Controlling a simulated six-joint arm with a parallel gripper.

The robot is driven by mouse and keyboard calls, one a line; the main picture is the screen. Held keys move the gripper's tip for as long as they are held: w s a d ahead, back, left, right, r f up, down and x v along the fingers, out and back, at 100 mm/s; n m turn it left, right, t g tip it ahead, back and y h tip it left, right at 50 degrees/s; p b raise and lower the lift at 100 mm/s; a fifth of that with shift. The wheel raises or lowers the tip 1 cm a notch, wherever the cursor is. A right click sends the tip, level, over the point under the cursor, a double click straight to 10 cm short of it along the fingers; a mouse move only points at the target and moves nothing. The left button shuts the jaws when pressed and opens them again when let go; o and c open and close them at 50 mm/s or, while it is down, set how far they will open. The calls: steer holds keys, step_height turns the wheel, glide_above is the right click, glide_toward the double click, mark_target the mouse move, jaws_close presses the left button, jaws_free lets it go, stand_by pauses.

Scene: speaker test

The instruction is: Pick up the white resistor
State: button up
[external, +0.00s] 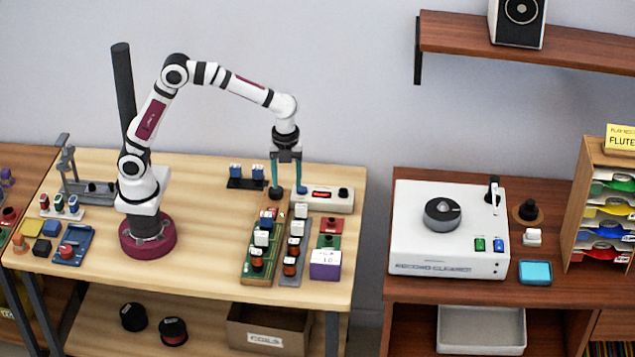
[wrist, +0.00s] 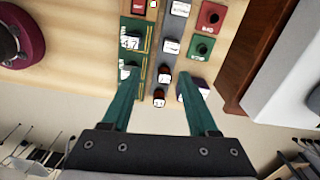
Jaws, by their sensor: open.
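Several white-topped blocks stand on two boards under my gripper, and I cannot tell for certain which is the white resistor. A white block (external: 261,238) on the green board (external: 247,274) shows dark marks on its face; a white block (wrist: 130,42) marked like "4.7" shows in the wrist view. Two more white blocks, one at the back (external: 301,210) and one nearer (external: 297,228), stand on the grey strip beside it. My gripper (external: 287,190) points down over the back end of the boards. Its green fingers (wrist: 158,78) are apart with nothing held between them.
Brown parts with white tops (external: 290,268) stand at the front of the boards. A purple box (external: 325,264), a green and red block pair, and a white meter box (external: 323,199) stand close on the right. A dark rack with blue parts (external: 246,182) is behind left. Bare wood lies left.

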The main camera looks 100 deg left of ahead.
mark_target(297, 225)
steer(key=shift+m, duration=0.6)
steer(key=f, duration=0.5)
steer(key=w+f, duration=0.1)
steer(key=f, duration=0.5)
steer(key=w+f, duration=0.1)
steer(key=f, duration=0.5)
steer(key=shift+w+a+f, duration=0.15)
steer(key=shift+w+a, duration=0.05)
jaws_close()
